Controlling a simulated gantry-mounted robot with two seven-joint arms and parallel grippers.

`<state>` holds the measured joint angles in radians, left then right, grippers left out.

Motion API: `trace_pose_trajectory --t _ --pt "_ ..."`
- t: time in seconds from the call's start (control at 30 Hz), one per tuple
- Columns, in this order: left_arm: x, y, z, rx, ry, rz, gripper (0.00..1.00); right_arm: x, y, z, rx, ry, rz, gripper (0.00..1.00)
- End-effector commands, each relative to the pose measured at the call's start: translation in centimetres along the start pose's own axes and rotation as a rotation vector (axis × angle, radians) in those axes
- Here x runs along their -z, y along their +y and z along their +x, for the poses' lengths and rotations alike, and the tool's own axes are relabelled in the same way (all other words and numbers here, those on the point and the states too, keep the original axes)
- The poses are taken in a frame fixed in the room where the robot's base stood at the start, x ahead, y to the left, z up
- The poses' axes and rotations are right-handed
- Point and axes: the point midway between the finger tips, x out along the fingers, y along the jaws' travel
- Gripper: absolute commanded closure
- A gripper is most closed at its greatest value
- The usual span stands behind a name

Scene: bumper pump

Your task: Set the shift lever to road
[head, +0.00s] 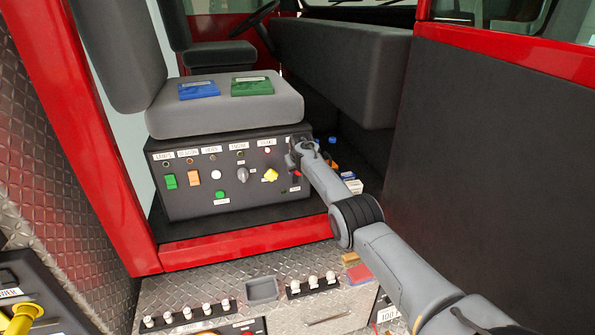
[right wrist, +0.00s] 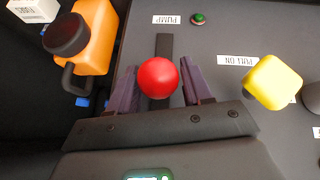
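The shift lever has a red ball knob (right wrist: 158,78) over a dark upright slot (right wrist: 164,48) in the right wrist view. A PUMP label (right wrist: 170,19) lies beyond the slot's far end; I see no road label. My right gripper (right wrist: 160,75) is around the knob, one finger on each side. The fingers look open, with little room beside the ball; contact is unclear. My left gripper is out of view.
A yellow knob (right wrist: 272,82) stands right of the lever in the right wrist view. An orange bottle-like object (right wrist: 92,38) is left of the panel there. In the head view, the seat (head: 225,108) overhangs the panel and a dark wall (head: 490,160) stands right of my arm.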

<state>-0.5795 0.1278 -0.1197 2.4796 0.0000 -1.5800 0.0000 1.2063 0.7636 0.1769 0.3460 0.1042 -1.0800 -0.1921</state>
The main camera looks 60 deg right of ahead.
Motion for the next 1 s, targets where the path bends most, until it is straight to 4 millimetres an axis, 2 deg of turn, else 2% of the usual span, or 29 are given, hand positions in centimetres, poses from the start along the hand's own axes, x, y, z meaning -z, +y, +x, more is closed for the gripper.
trace_pose_trajectory --t 0.1,0.57,0.9,1.0 --pt "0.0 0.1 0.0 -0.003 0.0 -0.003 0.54 0.0 0.0 -0.1 0.001 0.0 0.0 0.36" --pt "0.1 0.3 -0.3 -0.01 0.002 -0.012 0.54 0.1 -0.1 -0.5 0.0 -0.001 -0.001 0.36" --pt "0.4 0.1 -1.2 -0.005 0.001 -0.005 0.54 0.1 0.0 -2.9 0.0 0.0 0.0 0.36" --pt "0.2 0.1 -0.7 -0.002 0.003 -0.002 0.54 0.1 0.0 -3.9 -0.001 0.002 0.0 0.36"
